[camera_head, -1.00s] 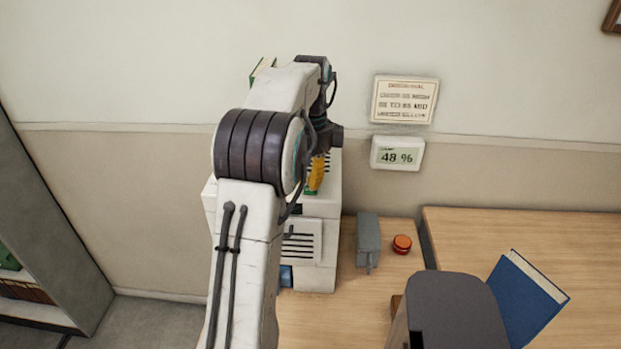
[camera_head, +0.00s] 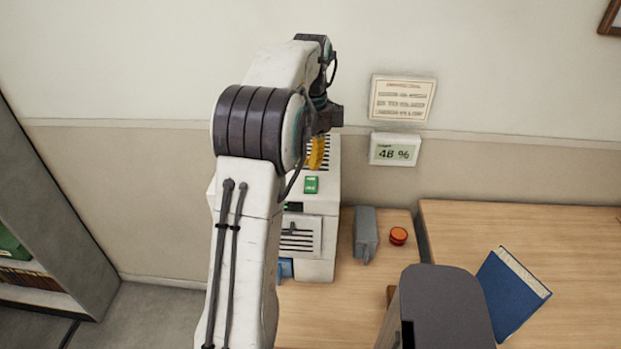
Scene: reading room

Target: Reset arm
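My white arm with dark joint bands rises through the left-centre of the head view and bends away from me. My gripper (camera_head: 317,153) hangs at its far end, seen as a yellow finger part below a dark wrist, over the top of a white machine. The arm hides part of the gripper. I cannot tell whether the fingers are apart, and I see nothing held in the visible part.
The white machine (camera_head: 317,228) with a green button (camera_head: 311,185) stands against the wall. A grey lever box (camera_head: 366,232) and a red button (camera_head: 398,236) are on the wooden desk (camera_head: 330,315). A blue book (camera_head: 512,292) leans at right. A dark bookshelf (camera_head: 45,225) stands left.

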